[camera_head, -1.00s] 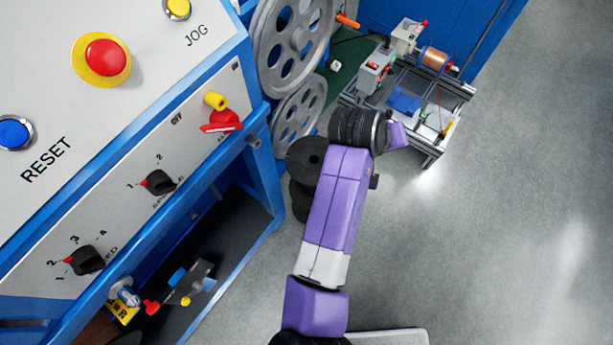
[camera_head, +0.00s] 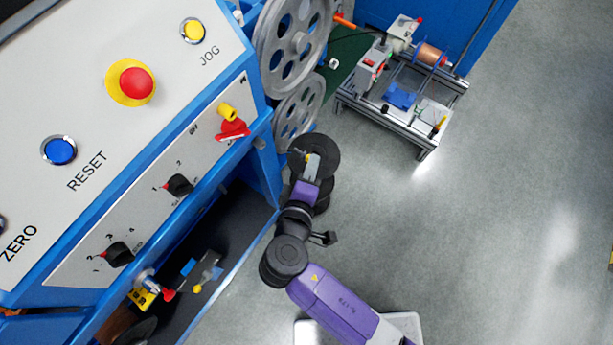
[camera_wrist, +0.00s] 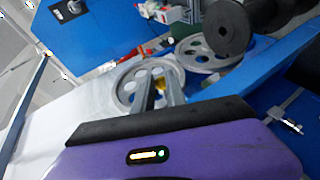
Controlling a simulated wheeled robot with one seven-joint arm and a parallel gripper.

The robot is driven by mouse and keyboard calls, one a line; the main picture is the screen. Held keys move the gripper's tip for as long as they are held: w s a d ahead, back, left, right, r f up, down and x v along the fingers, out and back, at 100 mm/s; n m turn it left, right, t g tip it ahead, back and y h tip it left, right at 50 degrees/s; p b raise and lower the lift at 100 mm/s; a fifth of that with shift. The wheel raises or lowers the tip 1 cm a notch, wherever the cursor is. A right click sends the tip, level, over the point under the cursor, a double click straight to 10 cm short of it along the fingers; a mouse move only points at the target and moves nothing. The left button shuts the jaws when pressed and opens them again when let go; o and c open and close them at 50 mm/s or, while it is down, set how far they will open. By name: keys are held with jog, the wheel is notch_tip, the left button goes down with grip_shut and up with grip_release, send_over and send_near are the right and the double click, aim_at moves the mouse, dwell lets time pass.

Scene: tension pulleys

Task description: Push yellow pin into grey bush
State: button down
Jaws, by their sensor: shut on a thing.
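My gripper (camera_head: 310,162) is near the right end of the blue machine, over the black round weights. In the wrist view my gripper (camera_wrist: 161,92) has its two fingers close together. A small yellow piece, seemingly the yellow pin (camera_wrist: 160,83), shows between the fingertips; it is mostly hidden by them. In the head view it is a tiny yellow spot (camera_head: 308,158).
Grey spoked pulleys (camera_head: 293,45) stand just above my gripper. The control panel (camera_head: 150,180) carries a red switch (camera_head: 233,128), a yellow cylinder (camera_head: 228,111) and black knobs. Black weights (camera_head: 325,150) lie under my gripper. A wheeled rig (camera_head: 440,85) stands at upper right.

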jog(key=w+a+f+b, duration=0.1)
jog(key=a+b, duration=0.1)
jog(key=a, duration=0.4)
jog(key=shift+w+a+f+n+t+y, duration=0.25)
jog(key=shift+a+n+t+y, duration=0.05)
jog(key=shift+a, duration=0.1)
dwell(0.3)
jog(key=shift+w+a+b, duration=0.2)
jog(key=shift+a+b, duration=0.05)
jog(key=shift+b, duration=0.1)
dwell(1.5)
jog(key=shift+w+a+b, duration=0.55)
jog(key=shift+w+a, duration=0.2)
jog(key=shift+a, duration=0.25)
jog(key=shift+w+a, duration=0.2)
jog(key=shift+a+r, duration=0.1)
jog(key=shift+a, duration=0.05)
dwell(0.8)
jog(key=c, duration=1)
grip_release()
jog(key=shift+c, duration=0.2)
